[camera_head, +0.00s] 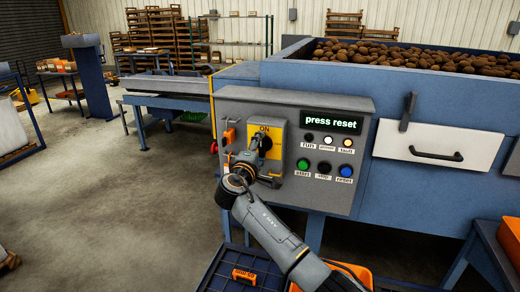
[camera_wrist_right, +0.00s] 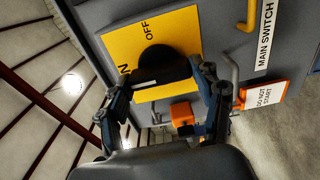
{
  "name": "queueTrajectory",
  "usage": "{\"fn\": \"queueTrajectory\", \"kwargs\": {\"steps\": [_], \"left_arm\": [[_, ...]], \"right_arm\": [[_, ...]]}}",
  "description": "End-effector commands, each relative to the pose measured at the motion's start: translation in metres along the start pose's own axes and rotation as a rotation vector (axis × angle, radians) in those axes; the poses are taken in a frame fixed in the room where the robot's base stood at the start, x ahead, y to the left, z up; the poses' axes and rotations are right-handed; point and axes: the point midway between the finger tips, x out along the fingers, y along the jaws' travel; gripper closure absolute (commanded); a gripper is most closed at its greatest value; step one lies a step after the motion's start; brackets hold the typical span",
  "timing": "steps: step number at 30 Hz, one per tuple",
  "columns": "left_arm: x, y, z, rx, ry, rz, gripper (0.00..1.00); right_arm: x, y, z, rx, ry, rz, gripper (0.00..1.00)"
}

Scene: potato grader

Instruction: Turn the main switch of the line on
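The main switch is a black rotary knob (camera_wrist_right: 165,68) on a yellow plate (camera_head: 275,135) at the left of the grey control panel. In the right wrist view the plate reads OFF, with ON partly hidden. The knob's bar lies towards the ON side, with a white mark at that end. My right gripper (camera_head: 260,160) is at the knob. Its fingers (camera_wrist_right: 165,82) stand wide apart, one at each end of the bar; I cannot tell whether they touch it. The display (camera_head: 331,122) is lit and reads "press reset". My left gripper is out of view.
Green (camera_head: 303,164), black (camera_head: 324,168) and blue (camera_head: 345,171) buttons sit right of the switch, below small lamps. An orange "DO NOT START" tag (camera_wrist_right: 264,94) hangs beside the switch. A drawer with a handle (camera_head: 436,154) is at right. The floor at left is open.

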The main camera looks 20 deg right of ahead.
Motion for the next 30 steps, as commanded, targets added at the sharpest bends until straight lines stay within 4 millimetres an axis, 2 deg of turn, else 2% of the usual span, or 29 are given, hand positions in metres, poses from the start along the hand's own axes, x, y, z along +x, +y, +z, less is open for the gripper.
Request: {"fn": "queueTrajectory", "kwargs": {"steps": [1, 3, 13, 17, 22, 30], "left_arm": [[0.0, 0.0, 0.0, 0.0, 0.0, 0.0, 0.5], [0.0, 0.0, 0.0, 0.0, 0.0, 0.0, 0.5], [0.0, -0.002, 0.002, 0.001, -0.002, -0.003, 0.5], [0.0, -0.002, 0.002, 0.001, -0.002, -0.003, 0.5], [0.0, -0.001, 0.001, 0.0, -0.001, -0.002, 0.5], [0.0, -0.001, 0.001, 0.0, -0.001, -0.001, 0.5]], "right_arm": [[0.0, -0.001, 0.0, -0.007, 0.0, 0.001, 0.26], [0.0, -0.001, 0.0, -0.006, 0.0, 0.0, 0.12], [0.0, 0.0, 0.0, -0.002, 0.0, 0.0, 0.11], [-0.007, -0.001, -0.001, -0.002, 0.002, 0.0, 0.11], [-0.032, -0.001, -0.001, 0.0, 0.003, -0.001, 0.11], [-0.09, -0.002, -0.001, 0.0, 0.003, -0.001, 0.11]]}}
